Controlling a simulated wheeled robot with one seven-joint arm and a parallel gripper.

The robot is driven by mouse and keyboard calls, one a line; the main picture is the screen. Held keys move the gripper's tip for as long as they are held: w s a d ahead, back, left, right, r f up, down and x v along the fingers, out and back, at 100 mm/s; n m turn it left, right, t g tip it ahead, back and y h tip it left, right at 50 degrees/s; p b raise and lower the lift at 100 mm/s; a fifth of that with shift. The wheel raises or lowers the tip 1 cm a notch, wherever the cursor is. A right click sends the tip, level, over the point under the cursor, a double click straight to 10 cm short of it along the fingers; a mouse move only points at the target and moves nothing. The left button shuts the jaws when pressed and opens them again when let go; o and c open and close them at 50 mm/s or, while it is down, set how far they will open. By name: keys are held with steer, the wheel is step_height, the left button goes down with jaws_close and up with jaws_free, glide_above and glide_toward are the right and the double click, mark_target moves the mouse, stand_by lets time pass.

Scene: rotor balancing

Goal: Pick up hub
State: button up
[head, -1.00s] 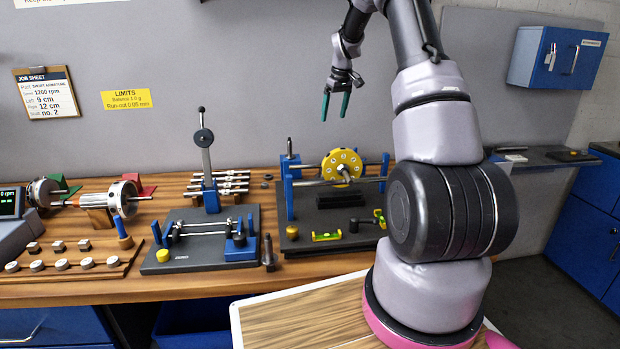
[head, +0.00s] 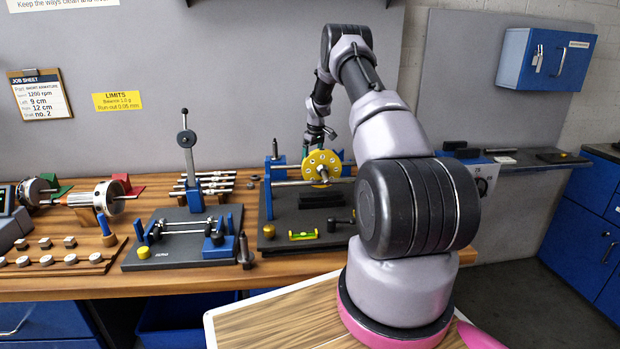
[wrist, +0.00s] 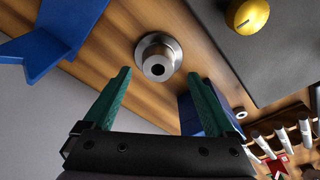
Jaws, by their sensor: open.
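The hub (wrist: 158,62) is a short silver flanged cylinder with a dark bore, standing on the wooden bench in the wrist view. My gripper (wrist: 158,76) is open, its green fingers pointing toward the hub, one to each side in the picture. The hub appears beyond the fingertips, with nothing held between them. In the head view my gripper (head: 306,151) is behind the yellow disc and mostly hidden by it. I cannot make out the hub in the head view.
In the wrist view a blue part (wrist: 45,45) lies left of the hub, and a dark plate with a brass knob (wrist: 247,14) lies right. In the head view the yellow disc (head: 322,166) and its blue-post stand are close to my gripper. Several shafts (head: 210,176) lie left of it.

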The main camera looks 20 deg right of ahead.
steer(key=f, duration=0.2)
steer(key=w+f, duration=0.1)
steer(key=f, duration=0.1)
steer(key=shift+f, duration=0.35)
steer(key=shift+r, duration=0.1)
jaws_close()
steer(key=shift+r, duration=0.15)
